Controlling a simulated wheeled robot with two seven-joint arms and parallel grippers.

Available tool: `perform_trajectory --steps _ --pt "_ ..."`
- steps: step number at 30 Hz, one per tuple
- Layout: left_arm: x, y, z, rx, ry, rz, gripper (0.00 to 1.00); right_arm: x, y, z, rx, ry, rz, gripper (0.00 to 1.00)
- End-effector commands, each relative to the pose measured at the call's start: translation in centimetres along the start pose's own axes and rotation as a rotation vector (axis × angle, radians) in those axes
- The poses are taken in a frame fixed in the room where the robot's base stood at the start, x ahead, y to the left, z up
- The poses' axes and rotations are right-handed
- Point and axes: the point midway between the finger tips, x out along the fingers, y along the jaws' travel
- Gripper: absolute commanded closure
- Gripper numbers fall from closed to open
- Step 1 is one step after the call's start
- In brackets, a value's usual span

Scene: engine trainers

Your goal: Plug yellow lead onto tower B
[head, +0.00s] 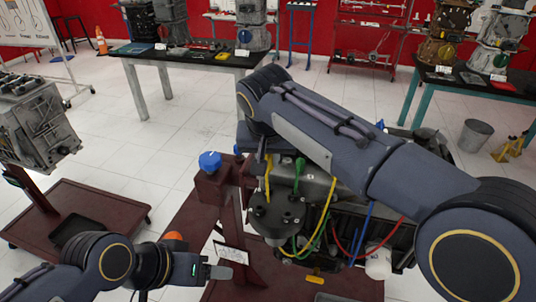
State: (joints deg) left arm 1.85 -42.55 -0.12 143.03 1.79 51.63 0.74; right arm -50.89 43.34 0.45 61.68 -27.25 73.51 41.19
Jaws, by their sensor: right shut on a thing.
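My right gripper (257,161) points down over the engine, mostly hidden by its own wrist. It is shut on the yellow lead (268,186), whose upper end meets the gripper; the grip itself is hard to see. More of the yellow lead loops under and up on the right. A dark round-topped part with several short posts (278,212) sits just below the gripper. I cannot read which post is tower B. A green lead with a green boot (299,166) stands beside it. My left gripper (215,272) is low at left, away from the engine; its finger gap is unclear.
A blue lead (364,232) and a red lead (342,248) hang right of the yellow one. A dark red stand with a blue knob (210,161) is left of the engine. Another engine (37,128) stands at far left. White floor lies between.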

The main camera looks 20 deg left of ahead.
Motion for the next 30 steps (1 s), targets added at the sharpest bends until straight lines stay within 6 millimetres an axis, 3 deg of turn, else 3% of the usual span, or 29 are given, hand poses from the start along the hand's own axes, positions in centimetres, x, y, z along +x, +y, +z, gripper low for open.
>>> perform_trajectory --steps 18,30 --pt "2.3 -1.1 1.2 0.0 0.0 0.0 0.3 3.5 0.0 1.5 -0.001 0.0 -0.001 1.0" --pt "2.5 -1.1 1.2 0.0 0.0 0.0 0.3 3.8 0.0 1.6 -0.001 0.0 0.0 1.0"
